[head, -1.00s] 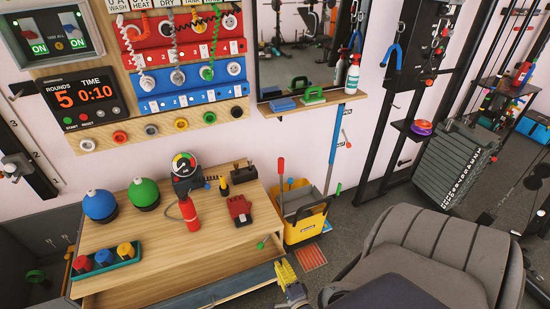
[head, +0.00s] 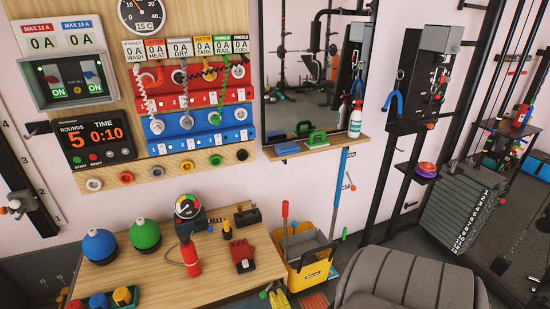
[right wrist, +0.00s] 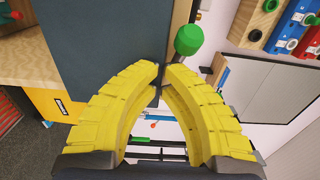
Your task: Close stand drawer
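The wooden stand (head: 160,273) is low in the head view, and its front and drawer are mostly cut off by the bottom edge. My right gripper (head: 280,300) shows its yellow fingers at the bottom edge, by the stand's front right corner. In the right wrist view its curved fingers (right wrist: 161,74) meet or nearly meet at the tips, with nothing seen between them. A green knob (right wrist: 188,40) is just beyond the tips, and a dark flat panel (right wrist: 100,35) lies beside them. I cannot tell whether they touch the panel or how far the drawer is open. My left gripper is not in view.
A grey seat (head: 405,282) is at the lower right.

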